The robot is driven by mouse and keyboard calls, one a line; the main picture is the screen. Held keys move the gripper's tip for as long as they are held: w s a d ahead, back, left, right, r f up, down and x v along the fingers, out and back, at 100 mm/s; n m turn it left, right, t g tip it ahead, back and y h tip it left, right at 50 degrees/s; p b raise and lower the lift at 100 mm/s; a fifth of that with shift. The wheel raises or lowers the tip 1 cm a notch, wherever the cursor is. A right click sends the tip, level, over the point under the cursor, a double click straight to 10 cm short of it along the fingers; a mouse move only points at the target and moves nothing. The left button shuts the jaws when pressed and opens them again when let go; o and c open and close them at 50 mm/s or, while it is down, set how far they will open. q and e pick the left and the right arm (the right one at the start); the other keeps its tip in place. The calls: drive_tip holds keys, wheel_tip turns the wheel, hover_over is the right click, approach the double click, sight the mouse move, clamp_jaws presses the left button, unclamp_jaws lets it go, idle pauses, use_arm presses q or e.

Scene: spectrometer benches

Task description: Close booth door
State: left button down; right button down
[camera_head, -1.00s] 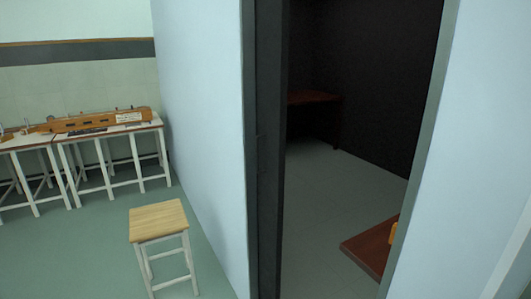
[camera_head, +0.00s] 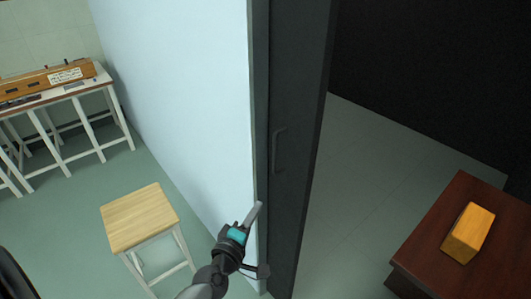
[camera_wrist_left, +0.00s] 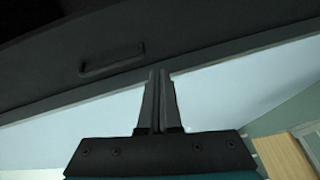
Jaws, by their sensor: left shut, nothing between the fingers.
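The booth door (camera_head: 296,130) is a dark panel standing partly across the doorway, with a wide opening to its right. Its dark bar handle (camera_head: 279,150) is on the face towards me; the handle also shows in the left wrist view (camera_wrist_left: 111,60). My left gripper (camera_head: 256,210) is shut and empty, in front of the pale wall edge, below and left of the handle. In the left wrist view its fingers (camera_wrist_left: 159,72) point at the frame strip, below and right of the handle, apart from it. My right gripper is not in view.
A wooden-topped stool (camera_head: 140,217) stands left of my left arm. White-legged benches (camera_head: 62,93) with wooden apparatus stand further left. Inside the dark booth, a brown table (camera_head: 428,242) holds an orange block (camera_head: 468,233). The booth floor (camera_head: 350,180) beyond the door is clear.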

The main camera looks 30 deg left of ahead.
use_arm(q)
wheel_tip(320, 180, up, 7)
drive_tip(key=w+a+n+t, duration=0.1)
drive_tip(key=a+n, duration=0.1)
drive_tip(key=w, duration=1)
drive_tip(key=shift+a+f+y, duration=0.15)
drive_tip(key=shift+a+y, duration=0.25)
drive_tip(key=shift+s, duration=0.1)
